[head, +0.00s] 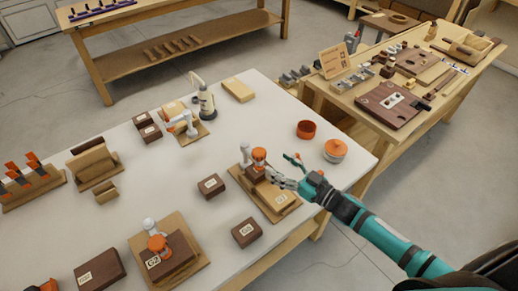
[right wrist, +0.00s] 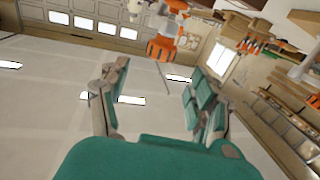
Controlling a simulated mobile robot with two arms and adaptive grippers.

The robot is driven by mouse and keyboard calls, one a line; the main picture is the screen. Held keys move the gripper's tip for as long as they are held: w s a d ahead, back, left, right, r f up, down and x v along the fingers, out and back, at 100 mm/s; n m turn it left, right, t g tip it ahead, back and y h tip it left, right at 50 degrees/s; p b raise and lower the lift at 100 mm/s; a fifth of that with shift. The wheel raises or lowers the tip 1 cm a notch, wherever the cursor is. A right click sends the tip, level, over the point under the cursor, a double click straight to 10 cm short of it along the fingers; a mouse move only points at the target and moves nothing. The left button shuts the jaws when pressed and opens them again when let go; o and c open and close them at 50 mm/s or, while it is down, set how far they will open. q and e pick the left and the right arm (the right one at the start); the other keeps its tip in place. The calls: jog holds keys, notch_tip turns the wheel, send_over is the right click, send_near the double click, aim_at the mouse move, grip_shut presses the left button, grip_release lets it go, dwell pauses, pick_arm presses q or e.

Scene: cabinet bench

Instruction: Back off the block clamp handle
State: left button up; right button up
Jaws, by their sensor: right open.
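A clamp with a pale upright body and an orange handle (head: 259,155) stands on a wooden board (head: 283,209) near the table's right side. A dark brown block (head: 255,173) sits under the orange part. My right gripper (head: 284,170) is open just right of this clamp, with its fingers pointing toward it and no clear contact. In the right wrist view an orange part (right wrist: 160,48) shows beyond the spread fingers, with nothing between them. Two similar clamps stand elsewhere: one at the front (head: 157,243) and one farther back (head: 183,120). My left gripper is out of view.
An orange ring-shaped cup (head: 306,129) and an orange-and-white lidded pot (head: 335,150) stand just behind my right gripper. Loose dark blocks (head: 211,187) (head: 247,232) lie left of and in front of the board. The table's right edge is close, with another bench (head: 435,85) beyond.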

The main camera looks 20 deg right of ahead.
aim_at(259, 151)
jog(key=p+x, duration=0.1)
jog(key=x, duration=0.7)
jog(key=shift+w+a, duration=0.15)
jog(key=shift+w, duration=0.1)
jog(key=c, duration=1.2)
jog(key=shift+w+f+n+g+y+b, duration=0.1)
jog(key=shift+n+g+y+b, duration=0.6)
jog(key=shift+n+g+y, duration=0.5)
jog(key=shift+c, duration=0.2)
jog(key=shift+n+g+y, duration=0.3)
jog(key=shift+y, duration=0.3)
